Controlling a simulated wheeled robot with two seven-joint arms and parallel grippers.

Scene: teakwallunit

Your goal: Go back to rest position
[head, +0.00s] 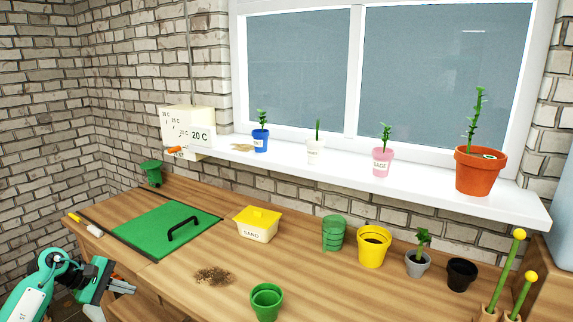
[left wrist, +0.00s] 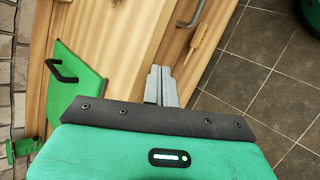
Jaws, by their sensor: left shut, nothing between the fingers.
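My left gripper (head: 122,287) is at the lower left of the head view, in front of the wooden bench (head: 190,258) near its left front edge. Its fingers are together with nothing between them. In the left wrist view the shut fingers (left wrist: 161,86) point along the bench front, apart from the green lid. My right gripper is in neither view.
A green lid (head: 150,232) with a black handle lies on the bench; beside it are a yellow sand box (head: 257,229), spilled soil (head: 213,275) and several pots, including a green pot (head: 266,302). Potted plants stand on the white windowsill (head: 340,176). Tiled floor (left wrist: 265,75) lies right of the bench.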

